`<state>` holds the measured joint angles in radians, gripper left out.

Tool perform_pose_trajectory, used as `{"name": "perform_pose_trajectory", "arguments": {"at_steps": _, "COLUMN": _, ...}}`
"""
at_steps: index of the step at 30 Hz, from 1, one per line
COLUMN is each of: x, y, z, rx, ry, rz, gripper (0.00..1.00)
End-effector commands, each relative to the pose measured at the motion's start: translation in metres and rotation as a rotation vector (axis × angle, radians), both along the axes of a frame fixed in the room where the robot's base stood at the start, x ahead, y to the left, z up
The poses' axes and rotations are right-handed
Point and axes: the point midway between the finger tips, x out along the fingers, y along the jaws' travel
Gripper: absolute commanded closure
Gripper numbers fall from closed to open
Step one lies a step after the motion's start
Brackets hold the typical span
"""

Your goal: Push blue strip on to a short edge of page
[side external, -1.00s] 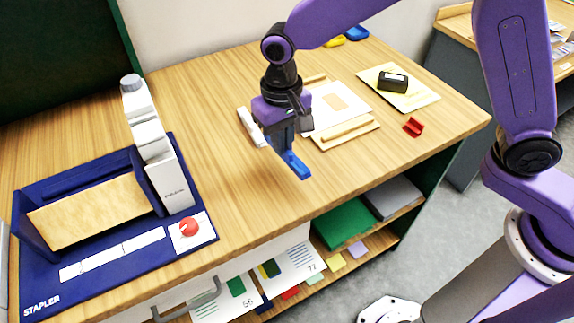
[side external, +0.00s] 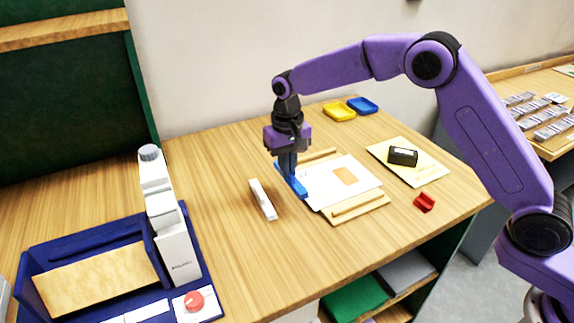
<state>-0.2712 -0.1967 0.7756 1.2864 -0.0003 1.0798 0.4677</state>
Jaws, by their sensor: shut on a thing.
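My gripper (side external: 287,168) points down and is shut on the blue strip (side external: 294,183). The strip lies at the left short edge of the white page (side external: 340,180), running along that edge. It looks very close to or touching the edge; whether the edge sits inside it I cannot tell. The page has an orange rectangle printed on it and rests on a wooden board (side external: 360,207) with a raised bar at the front and another at the back.
A white bar (side external: 263,199) lies left of the strip. A red clip (side external: 424,202) and a black block (side external: 402,156) on a yellow sheet (side external: 428,174) are at right. Yellow (side external: 338,111) and blue (side external: 362,105) trays stand behind. A stapler (side external: 170,225) on a blue base is at left.

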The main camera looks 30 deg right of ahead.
Motion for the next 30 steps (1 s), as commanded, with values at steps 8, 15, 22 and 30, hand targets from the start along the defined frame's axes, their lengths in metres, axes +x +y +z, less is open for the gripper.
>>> {"name": "perform_pose_trajectory", "arguments": {"at_steps": 8, "x": -0.001, "y": 0.000, "z": -0.025, "rx": -0.001, "ry": 0.002, "rz": 0.000, "gripper": 1.00}}
{"name": "perform_pose_trajectory", "arguments": {"at_steps": 15, "x": -0.001, "y": 0.000, "z": -0.039, "rx": -0.001, "ry": 0.001, "rz": 0.000, "gripper": 1.00}}
{"name": "perform_pose_trajectory", "arguments": {"at_steps": 22, "x": -0.001, "y": 0.000, "z": -0.045, "rx": 0.000, "ry": 0.000, "rz": 0.000, "gripper": 1.00}}
{"name": "perform_pose_trajectory", "arguments": {"at_steps": 30, "x": -0.001, "y": 0.000, "z": -0.045, "rx": 0.000, "ry": 0.000, "rz": 0.000, "gripper": 1.00}}
